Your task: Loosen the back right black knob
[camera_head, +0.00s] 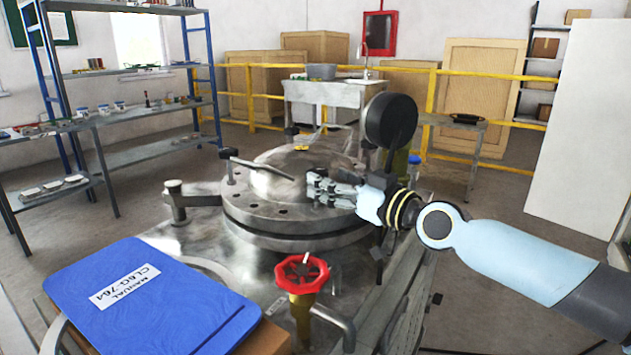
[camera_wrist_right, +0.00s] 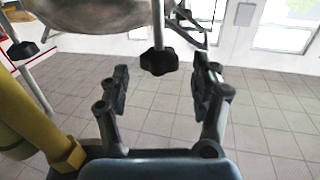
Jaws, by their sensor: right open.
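The round steel lid (camera_head: 270,183) sits on the machine with black knobs around its edge. One black knob (camera_head: 291,131) shows at its back and another (camera_head: 228,153) at its left. My right gripper (camera_head: 318,186) is over the right part of the lid, its fingers pointing left. In the right wrist view, my open right gripper (camera_wrist_right: 160,85) has a black lobed knob (camera_wrist_right: 158,62) on a metal rod just beyond and between its fingertips, apparently not gripped. I cannot tell which head-view knob this is. A second black knob (camera_wrist_right: 22,50) shows at left. My left gripper is out of view.
A black round gauge (camera_head: 390,120) stands close behind my right wrist. A red valve handwheel (camera_head: 302,272) rises in front of the lid. A blue manual (camera_head: 150,298) lies at front left. A metal bar handle (camera_head: 258,168) crosses above the lid.

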